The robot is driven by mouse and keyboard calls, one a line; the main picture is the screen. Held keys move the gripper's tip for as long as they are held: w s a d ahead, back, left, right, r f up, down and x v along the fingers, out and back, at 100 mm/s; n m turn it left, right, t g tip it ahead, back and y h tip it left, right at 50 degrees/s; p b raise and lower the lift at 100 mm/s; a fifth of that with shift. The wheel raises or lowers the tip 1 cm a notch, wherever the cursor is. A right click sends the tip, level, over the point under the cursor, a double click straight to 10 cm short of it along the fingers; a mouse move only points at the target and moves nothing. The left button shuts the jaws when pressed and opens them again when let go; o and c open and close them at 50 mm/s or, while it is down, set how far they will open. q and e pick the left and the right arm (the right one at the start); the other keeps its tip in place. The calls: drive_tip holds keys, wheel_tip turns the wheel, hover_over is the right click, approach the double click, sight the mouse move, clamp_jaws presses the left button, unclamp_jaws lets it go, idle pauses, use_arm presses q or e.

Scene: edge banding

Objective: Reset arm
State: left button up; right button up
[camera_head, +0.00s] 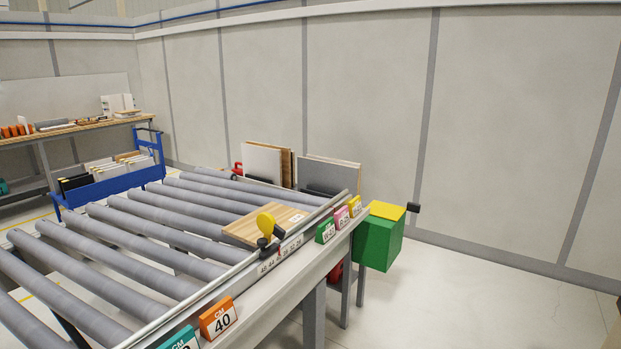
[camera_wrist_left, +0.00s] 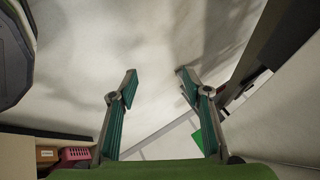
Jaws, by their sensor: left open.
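My left gripper (camera_wrist_left: 156,73) shows in the left wrist view, with its two teal-padded fingers spread apart and nothing between them. Pale floor or wall surface lies behind the fingers. Neither of my grippers shows in the head view, and my right gripper is in no view.
In the head view a roller conveyor (camera_head: 128,244) fills the middle, with a wooden board (camera_head: 240,233) and a yellow-and-black knob (camera_head: 265,223) at its right rail. A blue cart (camera_head: 105,184) is at left. Floor at right is clear.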

use_arm(q)
drive_tip(key=s+d+f+n+g+b, duration=0.1)
drive_tip(key=s+f+n+g, duration=0.1)
drive_tip(key=s+f, duration=0.3)
drive_tip(key=s+d+f+n+g, duration=0.1)
drive_tip(key=s+f, duration=0.5)
drive_tip(key=s, duration=0.7)
drive_tip(key=s+d+f+n+g+b, duration=0.1)
drive_tip(key=s+f+n+g, duration=0.2)
drive_tip(key=s, duration=0.7)
wheel_tip(320, 180, down, 3)
drive_tip(key=shift+d+r+n+b, duration=0.2)
drive_tip(key=shift+d+n+b, duration=0.1)
drive_tip(key=shift+n, duration=0.6)
